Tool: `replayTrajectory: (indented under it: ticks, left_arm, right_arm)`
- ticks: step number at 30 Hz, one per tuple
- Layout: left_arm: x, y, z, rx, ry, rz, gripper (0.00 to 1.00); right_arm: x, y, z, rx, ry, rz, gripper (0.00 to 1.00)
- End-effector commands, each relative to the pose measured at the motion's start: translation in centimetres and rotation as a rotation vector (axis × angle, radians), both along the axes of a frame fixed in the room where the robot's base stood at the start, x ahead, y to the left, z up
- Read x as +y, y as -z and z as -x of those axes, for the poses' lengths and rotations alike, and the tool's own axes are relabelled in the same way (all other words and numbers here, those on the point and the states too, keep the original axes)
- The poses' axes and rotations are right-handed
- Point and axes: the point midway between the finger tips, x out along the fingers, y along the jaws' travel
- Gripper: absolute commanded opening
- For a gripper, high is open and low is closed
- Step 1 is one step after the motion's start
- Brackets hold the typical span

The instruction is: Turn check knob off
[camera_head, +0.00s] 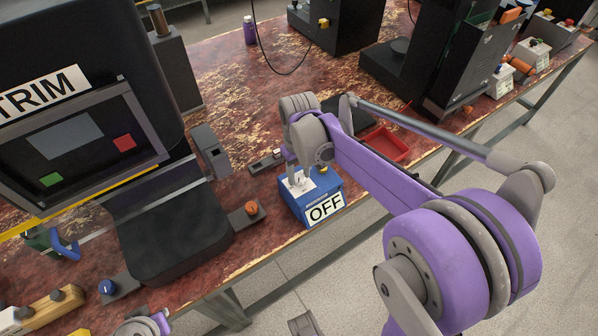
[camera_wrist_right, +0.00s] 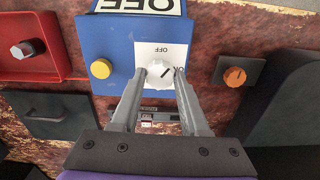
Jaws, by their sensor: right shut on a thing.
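A blue box (camera_head: 312,201) with a large OFF label stands near the table's front edge. It also shows in the wrist view (camera_wrist_right: 112,45). On its top, a white plate (camera_wrist_right: 150,50) marked OFF carries a white check knob (camera_wrist_right: 158,73) with a dark diagonal line beside it. My right gripper (camera_wrist_right: 160,76) is shut on the knob, one grey finger on each side. In the head view my right gripper (camera_head: 298,180) reaches down onto the box top, and the knob is mostly hidden there. My left gripper is not visible; only a purple and grey piece shows at the bottom left.
A yellow button (camera_wrist_right: 101,68) sits beside the plate. An orange knob (camera_head: 251,208) is on a dark base left of the box. A red tray (camera_head: 384,142) lies behind the box, and the large TRIM machine (camera_head: 85,110) stands at left.

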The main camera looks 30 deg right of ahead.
Motion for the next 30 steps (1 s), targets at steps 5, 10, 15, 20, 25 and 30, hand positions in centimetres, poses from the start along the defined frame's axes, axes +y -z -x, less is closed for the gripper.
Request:
replayTrajectory:
  ticks: [5, 10, 15, 20, 25, 30]
  left_arm:
    - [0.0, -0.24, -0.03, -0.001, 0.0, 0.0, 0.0]
    - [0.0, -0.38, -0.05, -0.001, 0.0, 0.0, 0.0]
    - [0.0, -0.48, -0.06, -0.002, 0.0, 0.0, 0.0]
    - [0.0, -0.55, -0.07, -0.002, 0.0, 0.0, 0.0]
    - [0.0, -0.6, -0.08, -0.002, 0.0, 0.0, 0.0]
    - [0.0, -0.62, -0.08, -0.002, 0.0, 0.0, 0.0]
  right_arm:
    - [-0.02, -0.09, -0.05, -0.001, -0.165, 0.0, 0.0]
    - [-0.02, -0.08, -0.05, -0.001, -0.317, 0.001, 0.0]
    - [-0.02, -0.07, -0.05, -0.001, -0.447, 0.001, 0.0]
    - [-0.03, -0.06, -0.05, -0.001, -0.54, 0.001, 0.0]
    - [-0.03, -0.05, -0.06, -0.001, -0.605, 0.001, 0.0]
    - [-0.03, -0.05, -0.06, -0.001, -0.638, 0.001, 0.0]
